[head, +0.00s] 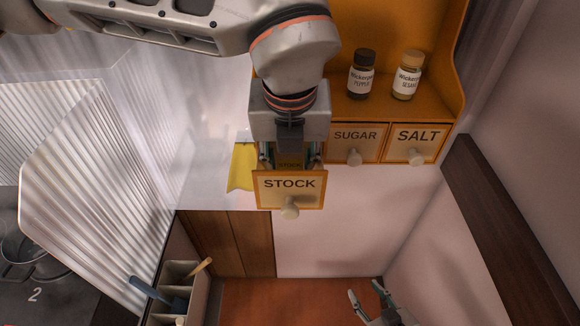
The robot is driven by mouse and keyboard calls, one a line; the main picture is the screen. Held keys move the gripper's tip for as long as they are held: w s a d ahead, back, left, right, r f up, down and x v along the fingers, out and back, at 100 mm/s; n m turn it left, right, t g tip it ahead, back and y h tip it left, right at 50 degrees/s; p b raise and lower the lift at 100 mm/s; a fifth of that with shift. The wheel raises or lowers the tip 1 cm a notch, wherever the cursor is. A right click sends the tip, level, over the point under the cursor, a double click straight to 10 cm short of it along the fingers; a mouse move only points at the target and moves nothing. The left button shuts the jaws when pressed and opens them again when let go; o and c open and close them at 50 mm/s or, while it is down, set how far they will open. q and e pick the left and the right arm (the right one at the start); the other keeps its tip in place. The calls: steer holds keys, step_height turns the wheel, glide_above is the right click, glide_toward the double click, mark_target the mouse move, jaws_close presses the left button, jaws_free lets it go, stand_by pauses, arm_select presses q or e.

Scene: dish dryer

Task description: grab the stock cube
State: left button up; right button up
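The stock drawer (289,197) is pulled out, with a STOCK label and a round knob on its front. Inside it, a small brown block with lettering, the stock cube (290,164), shows just behind the front panel. My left gripper (291,158) points down into the drawer from above. Its fingers are spread to either side of the cube, near the drawer's side walls, and do not appear to touch the cube. The gripper body hides the back of the drawer. My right gripper (367,301) is open and empty at the bottom right, well apart from the drawer.
The sugar drawer (354,143) and salt drawer (415,144) are shut to the right. Pepper (362,75) and sesame (408,75) jars stand on the orange shelf above. A yellow cloth-like piece (242,167) is left of the drawer. A utensil holder (181,275) stands lower left.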

arm_select(q)
steer(key=c, duration=0.6)
steer(key=shift+o, duration=0.2)
steer(key=shift+r, duration=0.1)
